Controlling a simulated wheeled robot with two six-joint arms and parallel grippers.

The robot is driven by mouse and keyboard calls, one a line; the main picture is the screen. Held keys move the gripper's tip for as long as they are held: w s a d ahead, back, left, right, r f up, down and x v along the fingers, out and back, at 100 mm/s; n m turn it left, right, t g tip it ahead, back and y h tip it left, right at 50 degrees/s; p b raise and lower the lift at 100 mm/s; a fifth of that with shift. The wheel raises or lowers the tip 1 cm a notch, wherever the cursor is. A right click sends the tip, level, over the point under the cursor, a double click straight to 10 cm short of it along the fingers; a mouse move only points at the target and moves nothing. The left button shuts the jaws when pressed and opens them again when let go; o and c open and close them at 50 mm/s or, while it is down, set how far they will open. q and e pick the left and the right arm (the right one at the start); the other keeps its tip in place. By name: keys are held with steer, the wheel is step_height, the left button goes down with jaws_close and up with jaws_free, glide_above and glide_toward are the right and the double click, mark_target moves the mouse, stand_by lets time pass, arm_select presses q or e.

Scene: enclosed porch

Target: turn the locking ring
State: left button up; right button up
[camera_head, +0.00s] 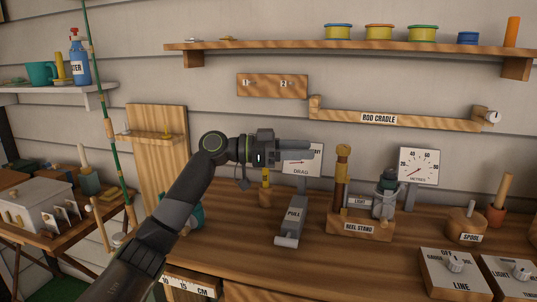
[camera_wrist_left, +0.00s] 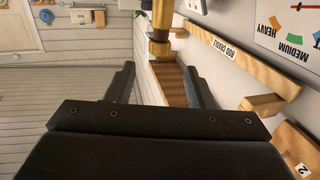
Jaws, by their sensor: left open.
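My left gripper (camera_head: 308,151) reaches in from the left above the bench, with its fingers pointing right. It is open and empty; its two fingers also show in the left wrist view (camera_wrist_left: 162,87). The reel stand (camera_head: 360,228) on the bench carries an upright brown rod butt (camera_head: 341,180) with brass-coloured bands at its top. The fingertips are left of this butt and apart from it. In the left wrist view a brass-and-brown piece (camera_wrist_left: 160,42) shows ahead, between the finger lines. I cannot tell for sure which band is the locking ring. My right gripper is not in view.
A reel (camera_head: 385,195) stands right of the butt. A PULL lever (camera_head: 291,228) and the DRAG card (camera_head: 301,170) are below and behind the gripper. The rod cradle (camera_head: 400,120) is on the wall above. The SPOOL block (camera_head: 466,224) and switch boxes (camera_head: 455,272) stand right.

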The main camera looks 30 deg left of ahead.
arm_select(q)
steer(key=b+v, duration=0.1)
steer(key=v, duration=0.6)
steer(key=shift+s+a, duration=0.15)
steer(key=shift+a, duration=0.1)
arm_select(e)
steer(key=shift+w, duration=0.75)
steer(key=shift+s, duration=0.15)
